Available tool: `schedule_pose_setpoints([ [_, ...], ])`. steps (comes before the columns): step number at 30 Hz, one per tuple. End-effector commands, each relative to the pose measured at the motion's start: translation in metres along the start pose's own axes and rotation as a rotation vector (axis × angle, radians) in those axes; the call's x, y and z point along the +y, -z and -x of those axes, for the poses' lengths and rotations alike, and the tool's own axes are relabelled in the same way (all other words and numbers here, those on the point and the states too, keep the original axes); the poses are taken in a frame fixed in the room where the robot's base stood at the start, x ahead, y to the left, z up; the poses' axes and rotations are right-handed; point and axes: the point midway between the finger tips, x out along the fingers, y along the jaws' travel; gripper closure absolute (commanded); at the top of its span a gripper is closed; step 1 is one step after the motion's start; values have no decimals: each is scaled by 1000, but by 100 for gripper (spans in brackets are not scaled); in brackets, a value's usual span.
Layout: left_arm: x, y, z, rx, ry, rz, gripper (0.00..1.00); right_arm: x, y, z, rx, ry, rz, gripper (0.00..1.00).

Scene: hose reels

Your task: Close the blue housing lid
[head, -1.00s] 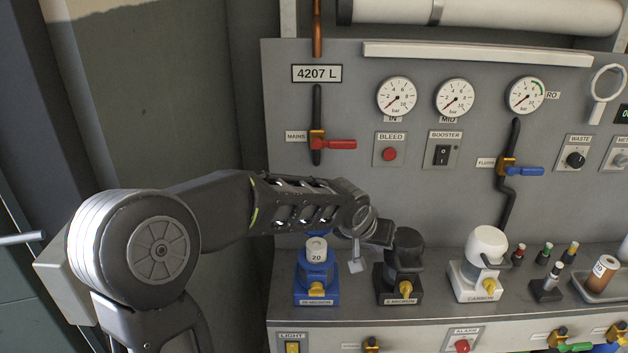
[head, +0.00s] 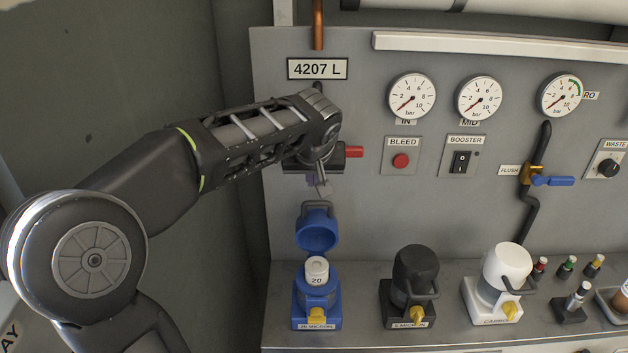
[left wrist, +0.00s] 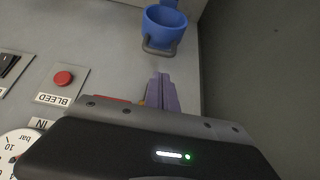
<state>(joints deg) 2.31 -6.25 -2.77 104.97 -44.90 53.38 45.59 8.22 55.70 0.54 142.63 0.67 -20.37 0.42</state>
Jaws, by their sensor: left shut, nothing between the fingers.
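The blue housing (head: 316,297) stands on the shelf at the left, with a white cartridge (head: 317,270) marked 20 upright in it. Its blue lid (head: 317,231) is raised open behind and above the cartridge, with a dark handle loop on top. The lid also shows in the left wrist view (left wrist: 165,28), its handle toward my fingers. My left gripper (head: 323,188) is shut and empty, just above the lid and apart from it. Its closed fingers show in the left wrist view (left wrist: 161,92). My right gripper is not in view.
A black housing (head: 413,280) and a white housing (head: 500,278) stand to the right, both lidded. Behind is the grey panel with gauges, a red BLEED button (head: 401,161) and a red valve handle (head: 354,151) close to my left wrist. Small fittings stand farther right.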

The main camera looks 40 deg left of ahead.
Motion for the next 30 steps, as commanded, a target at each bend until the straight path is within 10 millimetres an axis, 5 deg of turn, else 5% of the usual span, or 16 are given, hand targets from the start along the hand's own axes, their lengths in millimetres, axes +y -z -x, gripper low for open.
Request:
schedule_pose_setpoints([
  [16, 0, -1, -7, -2, 0, -1, 100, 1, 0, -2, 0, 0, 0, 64],
  [30, 0, -2, -77, -3, 0, -1, 100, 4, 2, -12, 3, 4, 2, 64],
])
